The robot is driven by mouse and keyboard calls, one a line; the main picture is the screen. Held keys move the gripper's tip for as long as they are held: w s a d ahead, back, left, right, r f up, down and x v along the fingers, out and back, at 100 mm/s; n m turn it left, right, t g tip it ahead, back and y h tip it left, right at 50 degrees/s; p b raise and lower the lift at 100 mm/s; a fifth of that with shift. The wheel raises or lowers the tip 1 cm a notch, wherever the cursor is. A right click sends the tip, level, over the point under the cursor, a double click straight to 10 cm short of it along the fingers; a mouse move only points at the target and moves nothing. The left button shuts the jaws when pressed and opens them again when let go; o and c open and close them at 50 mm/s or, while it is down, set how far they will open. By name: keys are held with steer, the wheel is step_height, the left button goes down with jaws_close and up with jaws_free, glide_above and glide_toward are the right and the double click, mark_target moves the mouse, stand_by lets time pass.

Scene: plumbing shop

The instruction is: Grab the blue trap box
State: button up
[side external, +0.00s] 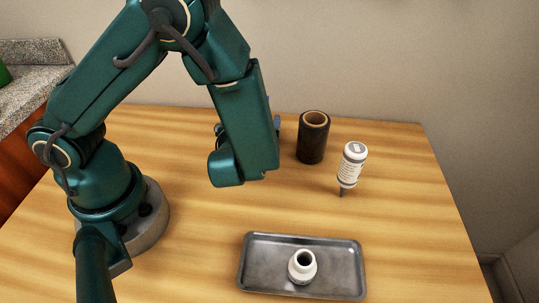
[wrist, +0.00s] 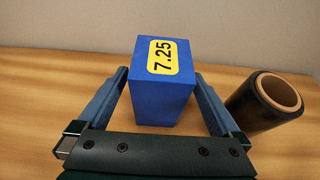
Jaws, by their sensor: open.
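The blue trap box (wrist: 150,98), with a yellow label reading 7.25, stands upright on the wooden table in the wrist view. My gripper (wrist: 160,74) is open, with one blue finger on each side of the box in that view. Narrow gaps show between the fingers and the box; I cannot tell how far the fingertips reach along its sides. In the side view the box is hidden behind my arm, and the gripper is mostly hidden too.
A dark hollow roll (side external: 312,142) stands right of my gripper and shows close by the right finger in the wrist view (wrist: 256,107). A white bottle (side external: 350,168) stands nozzle down farther right. A metal tray (side external: 257,273) with a white fitting (side external: 302,268) lies in front.

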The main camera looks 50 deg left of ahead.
steer(key=shift+x, duration=2)
steer(key=shift+c, duration=0.3)
steer(key=c, duration=1.5)
